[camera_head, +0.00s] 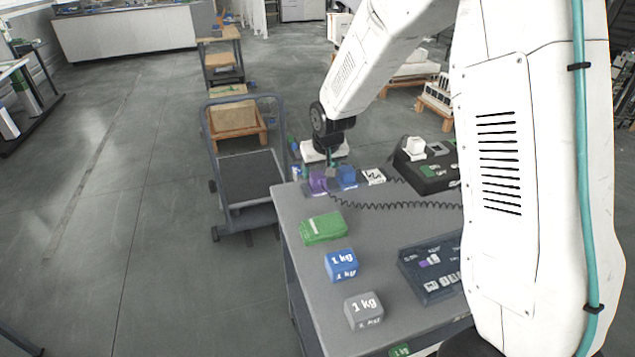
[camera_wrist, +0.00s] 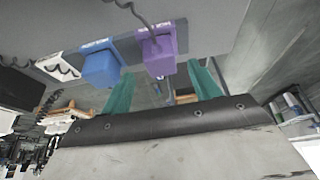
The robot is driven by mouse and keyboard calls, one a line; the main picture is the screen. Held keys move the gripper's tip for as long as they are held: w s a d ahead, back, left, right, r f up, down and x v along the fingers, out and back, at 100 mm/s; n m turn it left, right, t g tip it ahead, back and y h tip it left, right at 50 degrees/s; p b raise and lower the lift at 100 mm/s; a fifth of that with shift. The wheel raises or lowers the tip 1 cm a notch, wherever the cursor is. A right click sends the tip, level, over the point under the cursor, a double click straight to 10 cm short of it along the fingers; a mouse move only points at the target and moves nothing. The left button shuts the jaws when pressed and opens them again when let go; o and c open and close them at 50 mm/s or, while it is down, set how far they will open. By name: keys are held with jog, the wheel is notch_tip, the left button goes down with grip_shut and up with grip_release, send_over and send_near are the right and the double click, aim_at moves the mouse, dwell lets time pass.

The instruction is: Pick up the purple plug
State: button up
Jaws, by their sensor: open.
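The purple plug (camera_head: 318,181) sits at the far left corner of the grey table, in a dark strip beside a blue block (camera_head: 347,177). In the wrist view the purple plug (camera_wrist: 158,52) lies just ahead of the gap between my teal fingers, with a dark cable at it. The blue block (camera_wrist: 101,69) shows left of it there. My gripper (camera_wrist: 160,74) is open and empty, its fingers apart and short of the plug. In the head view my gripper (camera_head: 332,167) is small, just above and behind the plug and blue block.
A coiled cable runs right across the table (camera_head: 300,268) to a black box (camera_head: 428,172). A green block (camera_head: 324,228), a blue 1 kg weight (camera_head: 342,265), a grey 1 kg weight (camera_head: 363,310) and a dark panel (camera_head: 430,270) stand nearer. A cart (camera_head: 247,178) stands left.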

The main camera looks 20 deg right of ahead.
aim_at(318, 175)
jog(key=shift+x, duration=2)
jog(key=shift+s, duration=0.1)
jog(key=c, duration=1)
jog(key=shift+r, duration=0.15)
notch_tip(318, 175, up, 4)
jog(key=shift+f, duration=0.15)
jog(key=s+d, duration=0.2)
jog(key=s, duration=0.5)
jog(key=s+d+r, duration=0.1)
jog(key=s, duration=0.7)
jog(key=shift+s+d, duration=0.25)
jog(key=shift+d, duration=0.1)
